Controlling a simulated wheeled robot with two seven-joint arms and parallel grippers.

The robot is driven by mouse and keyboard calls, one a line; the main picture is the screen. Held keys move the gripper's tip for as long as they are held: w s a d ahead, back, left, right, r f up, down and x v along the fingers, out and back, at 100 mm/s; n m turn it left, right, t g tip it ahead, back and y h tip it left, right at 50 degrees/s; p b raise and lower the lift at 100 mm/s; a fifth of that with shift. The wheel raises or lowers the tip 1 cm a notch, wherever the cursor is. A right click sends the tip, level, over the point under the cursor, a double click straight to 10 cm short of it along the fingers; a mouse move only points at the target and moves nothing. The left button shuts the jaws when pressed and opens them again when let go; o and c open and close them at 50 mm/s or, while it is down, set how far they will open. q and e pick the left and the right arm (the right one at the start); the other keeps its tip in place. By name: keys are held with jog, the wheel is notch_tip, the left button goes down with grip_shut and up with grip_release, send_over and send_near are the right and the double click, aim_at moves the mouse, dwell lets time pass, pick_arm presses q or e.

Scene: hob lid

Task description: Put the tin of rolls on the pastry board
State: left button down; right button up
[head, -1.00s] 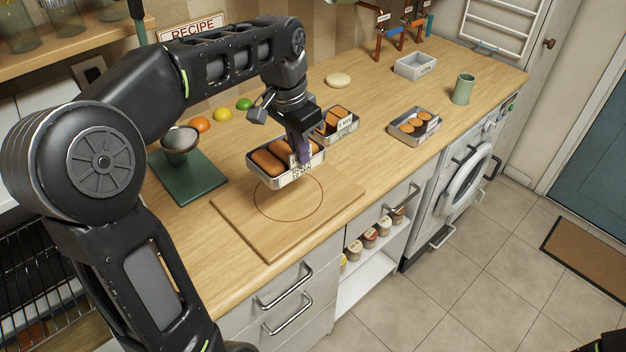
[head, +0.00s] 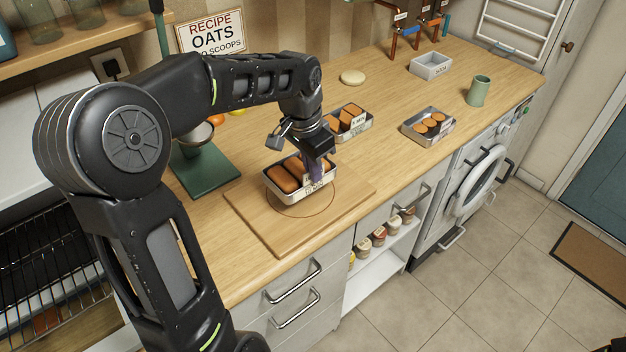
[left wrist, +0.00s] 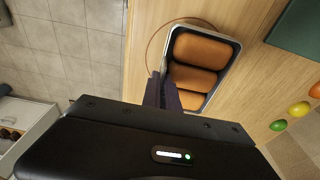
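The tin of rolls (head: 285,197) is a silver loaf tin with brown rolls and a label on its side. It sits level over the back part of the circle on the wooden pastry board (head: 264,233); I cannot tell whether its base touches the board. My left gripper (head: 318,176) has its fingers closed over the tin's right-hand wall. In the left wrist view the fingers (left wrist: 163,93) pinch the rim of the tin (left wrist: 221,88), and three rolls show inside. My right gripper is not in view.
Behind the board stand another tin of rolls (head: 371,127), a tin of round items (head: 411,131), a grey box (head: 431,66) and a green cup (head: 478,91). A dark green scale (head: 210,178) stands left of the board. The board's front part is clear, near the counter edge.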

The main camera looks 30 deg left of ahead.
pick_arm(q)
jog(key=shift+f+p, duration=0.3)
jog(key=shift+f, duration=1.5)
jog(key=shift+f, duration=0.2)
jog(key=c, duration=1.6)
grip_release()
jog(key=shift+c, duration=0.2)
jog(key=shift+r, duration=0.1)
jog(key=r, duration=0.4)
jog(key=s+r, duration=0.1)
jog(key=r, duration=0.3)
jog(key=r+b, duration=0.1)
jog(key=r, duration=0.3)
jog(key=shift+s+a, duration=0.25)
jog(key=shift+s, duration=0.15)
